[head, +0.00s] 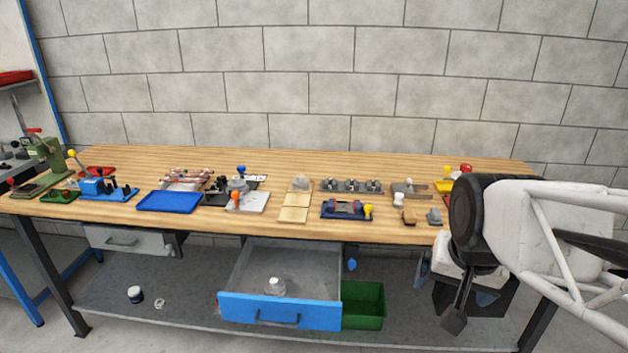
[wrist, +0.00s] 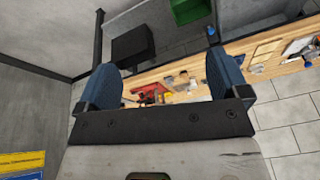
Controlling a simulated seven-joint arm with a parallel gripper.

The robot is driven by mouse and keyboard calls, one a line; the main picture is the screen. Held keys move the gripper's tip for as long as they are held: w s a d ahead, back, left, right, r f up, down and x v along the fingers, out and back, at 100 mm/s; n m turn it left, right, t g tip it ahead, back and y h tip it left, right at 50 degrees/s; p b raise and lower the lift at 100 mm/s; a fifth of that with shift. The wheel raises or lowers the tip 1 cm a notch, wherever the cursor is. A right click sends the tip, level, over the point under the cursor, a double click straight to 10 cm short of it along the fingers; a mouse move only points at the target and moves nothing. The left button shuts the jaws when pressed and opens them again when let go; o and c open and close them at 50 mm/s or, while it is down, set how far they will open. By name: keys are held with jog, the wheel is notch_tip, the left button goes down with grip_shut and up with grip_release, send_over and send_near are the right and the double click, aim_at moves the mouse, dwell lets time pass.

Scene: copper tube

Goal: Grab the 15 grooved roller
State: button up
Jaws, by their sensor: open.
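My gripper (head: 456,312) hangs at the right in front of the bench, below the level of the bench top. In the wrist view its two blue-padded fingers (wrist: 162,75) are wide apart with nothing between them. A dark rack (head: 352,191) on the bench, right of the middle, bears three small grey metal pieces (head: 351,184) that look like rollers. No size marking is legible, so I cannot tell which one is the 15 roller. My gripper is to the right of the rack and well apart from it.
The wooden bench top (head: 270,222) also carries a blue tray (head: 168,201), a blue fixture with red and yellow parts (head: 346,208) and small tools. An open blue-fronted drawer (head: 280,310) juts out below, beside a green bin (head: 362,304). A block wall stands behind.

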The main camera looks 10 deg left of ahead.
jog(key=w+a+r+m+t, duration=0.1)
jog(key=w+a+m, duration=0.25)
jog(key=w, duration=0.75)
jog(key=w+a+r+m+t, duration=0.15)
jog(key=w+m, duration=0.35)
jog(key=w, duration=0.7)
jog(key=m+t+y, duration=0.3)
jog(key=m+t, duration=0.2)
jog(key=m, duration=1)
send_over(301, 179)
jog(key=s+d, duration=1.1)
jog(key=s, duration=0.5)
notch_tip(301, 179, down, 11)
jog(key=w+a+f+m, duration=0.2)
jog(key=w+a+f, duration=0.1)
jog(key=w+a+f+m+t, duration=0.1)
jog(key=w+a+f+m, duration=0.1)
jog(key=w+a+f, duration=0.1)
jog(key=w+a+f+m+t, duration=0.1)
jog(key=w+a+f+m, duration=0.1)
jog(key=w+a+f, duration=0.1)
jog(key=shift+w+a+f+m, duration=0.2)
jog(key=shift+w+f+m, duration=0.15)
jog(key=shift+w+f, duration=0.35)
jog(key=shift+w, duration=0.15)
jog(key=shift+x, duration=1.1)
jog(key=shift+w+f, duration=0.1)
jog(key=shift+w, duration=0.05)
jog(key=shift+x, duration=2.4)
jog(key=shift+a, duration=0.2)
